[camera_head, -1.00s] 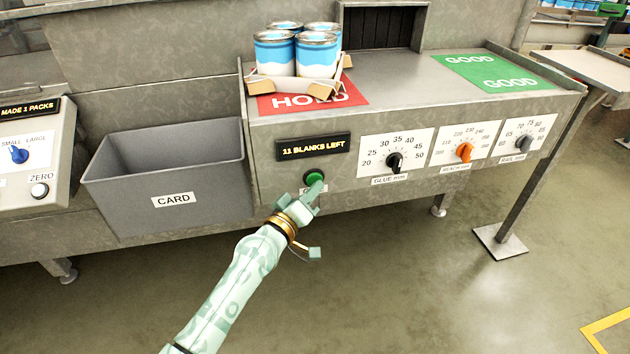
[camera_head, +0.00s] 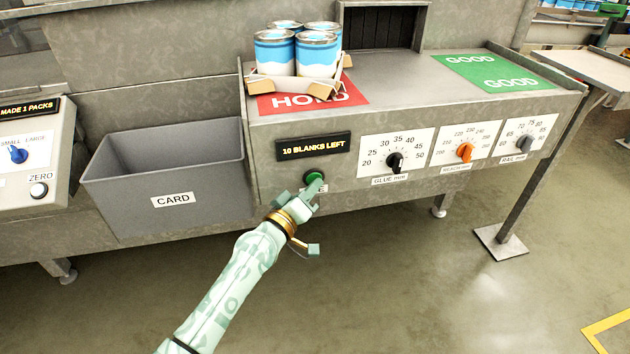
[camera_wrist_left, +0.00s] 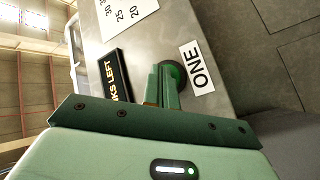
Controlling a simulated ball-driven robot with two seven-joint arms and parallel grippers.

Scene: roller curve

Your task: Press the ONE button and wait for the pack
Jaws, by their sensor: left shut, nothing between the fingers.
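The green ONE button (camera_head: 315,177) is on the front panel of the grey machine, below the display (camera_head: 313,146) that reads "10 BLANKS LEFT". My left gripper (camera_head: 314,188) is shut and empty, with its fingertips at the button, partly covering its label. Whether they touch the button is hard to tell. In the left wrist view the button (camera_wrist_left: 176,75) shows behind the fingers, beside the ONE label (camera_wrist_left: 197,67). A pack of blue and white cans (camera_head: 297,52) in a card tray stands on the red HOLD area (camera_head: 349,97). My right gripper is not in view.
A grey CARD bin (camera_head: 205,203) is left of the button. Glue (camera_head: 394,161), orange (camera_head: 464,152) and rail (camera_head: 523,144) dials are to its right. The green GOOD area (camera_head: 497,72) is empty. A dark opening (camera_head: 380,27) is at the back.

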